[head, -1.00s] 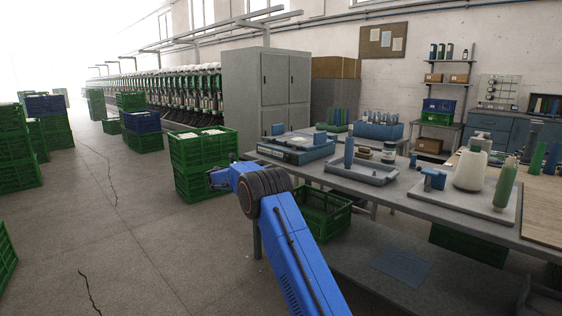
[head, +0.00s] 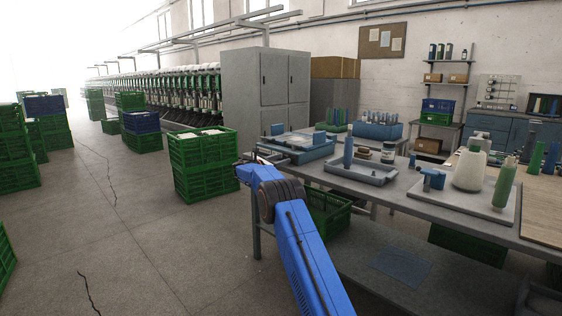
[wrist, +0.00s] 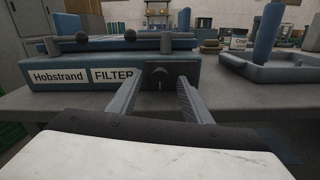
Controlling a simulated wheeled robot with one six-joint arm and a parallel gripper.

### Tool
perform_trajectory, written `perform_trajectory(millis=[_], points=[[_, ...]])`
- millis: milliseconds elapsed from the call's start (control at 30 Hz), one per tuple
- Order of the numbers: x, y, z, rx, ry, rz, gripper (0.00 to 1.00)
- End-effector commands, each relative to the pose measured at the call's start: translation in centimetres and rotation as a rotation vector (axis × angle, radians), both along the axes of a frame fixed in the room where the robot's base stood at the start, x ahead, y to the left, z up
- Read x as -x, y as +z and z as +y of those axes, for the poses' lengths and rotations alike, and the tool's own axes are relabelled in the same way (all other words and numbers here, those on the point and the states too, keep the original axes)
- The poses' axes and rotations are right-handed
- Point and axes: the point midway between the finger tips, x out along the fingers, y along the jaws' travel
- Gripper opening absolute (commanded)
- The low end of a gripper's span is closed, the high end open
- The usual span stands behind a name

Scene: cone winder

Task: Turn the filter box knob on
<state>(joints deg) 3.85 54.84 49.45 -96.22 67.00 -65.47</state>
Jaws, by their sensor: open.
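The filter box (wrist: 70,73) is a blue box on the grey workbench, with labels reading "Hobstrand" and "FILTER" on its front; in the head view it is the blue box (head: 310,153) at the bench's near left end. Its round dark knob (wrist: 161,77) with a light pointer mark is on the front face, right of the FILTER label. My gripper (wrist: 159,92) is open, with one finger to each side of the knob in the wrist view. I cannot tell whether the fingertips touch the box.
A blue-grey tray (wrist: 254,71) with an upright blue cylinder stands to the right on the bench. Rods with dark round ends lie across the box top. Green crates (head: 204,183) stand on the floor left of the bench. Another crate (head: 329,222) sits under it.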

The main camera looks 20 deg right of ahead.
Motion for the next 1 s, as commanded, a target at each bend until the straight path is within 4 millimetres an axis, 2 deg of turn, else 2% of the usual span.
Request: perform_trajectory(millis=[200,233,400,767,1000], points=[[-0.03,-0.01,-0.01,0.0,0.0,0.0,0.45],[-0.03,-0.01,-0.01,0.0,0.0,0.0,0.43],[-0.02,-0.02,0.01,0.0,0.0,0.0,0.04],[0.0,-0.05,0.02,-0.014,0.0,-0.039,0.04],[0.03,-0.07,0.02,-0.064,-0.001,-0.173,0.04]])
